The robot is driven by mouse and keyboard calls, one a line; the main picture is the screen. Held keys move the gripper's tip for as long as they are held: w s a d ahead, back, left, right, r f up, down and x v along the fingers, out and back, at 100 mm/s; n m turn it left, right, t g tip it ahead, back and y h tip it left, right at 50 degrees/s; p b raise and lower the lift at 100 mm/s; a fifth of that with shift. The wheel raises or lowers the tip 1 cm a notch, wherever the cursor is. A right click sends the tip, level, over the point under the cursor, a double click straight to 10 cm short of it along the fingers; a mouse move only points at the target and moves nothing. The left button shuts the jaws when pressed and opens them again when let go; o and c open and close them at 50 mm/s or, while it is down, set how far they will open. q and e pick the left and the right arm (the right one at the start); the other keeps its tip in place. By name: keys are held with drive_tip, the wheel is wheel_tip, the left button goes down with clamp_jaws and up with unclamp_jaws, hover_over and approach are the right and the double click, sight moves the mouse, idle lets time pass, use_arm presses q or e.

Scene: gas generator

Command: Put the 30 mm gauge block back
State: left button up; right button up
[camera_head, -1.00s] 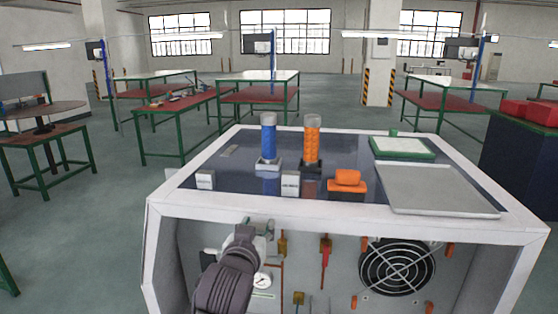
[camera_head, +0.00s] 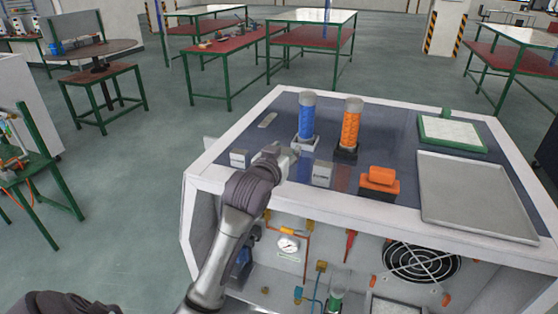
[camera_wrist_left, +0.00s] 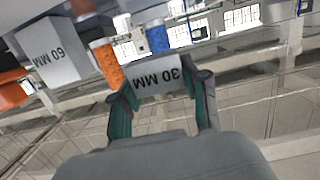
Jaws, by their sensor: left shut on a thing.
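The 30 mm gauge block (camera_wrist_left: 165,78) is pale grey and lettered "30 MM", upside down in the left wrist view. My left gripper (camera_wrist_left: 160,88) is shut on it, one finger on each side. In the head view the left gripper (camera_head: 287,156) is over the front left of the dark top panel, beside the blue cylinder's base; the held block is mostly hidden there. A 60 mm block (camera_wrist_left: 52,52) shows at left in the wrist view; a labelled grey block (camera_head: 322,174) stands right of the gripper in the head view. My right gripper is not in view.
A smaller pale block (camera_head: 238,158) stands left of the gripper. A blue cylinder (camera_head: 306,122) and an orange cylinder (camera_head: 350,126) stand behind. An orange item (camera_head: 379,180), a grey tray (camera_head: 475,196) and a green-rimmed pad (camera_head: 450,136) lie to the right.

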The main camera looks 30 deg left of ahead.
use_arm(q)
drive_tip(key=shift+w+a+f, duration=0.25)
drive_tip(key=shift+a+f, duration=0.15)
drive_tip(key=shift+a, duration=0.2)
drive_tip(key=shift+w+a+f, duration=0.25)
drive_tip(key=shift+a+f, duration=0.15)
drive_tip(key=shift+a, duration=0.2)
wheel_tip(320, 180, down, 3)
drive_tip(key=shift+f+p, duration=0.15)
drive_tip(key=shift+p, duration=0.65)
drive_tip(key=shift+f, duration=0.3)
drive_tip(key=shift+f, duration=0.15)
drive_tip(key=o, duration=1.3)
drive_tip(key=shift+c, duration=0.2)
drive_tip(key=shift+s+r, duration=0.1)
drive_tip(key=shift+r, duration=0.1)
drive_tip(key=b+v, duration=0.3)
drive_tip(key=v, duration=0.9)
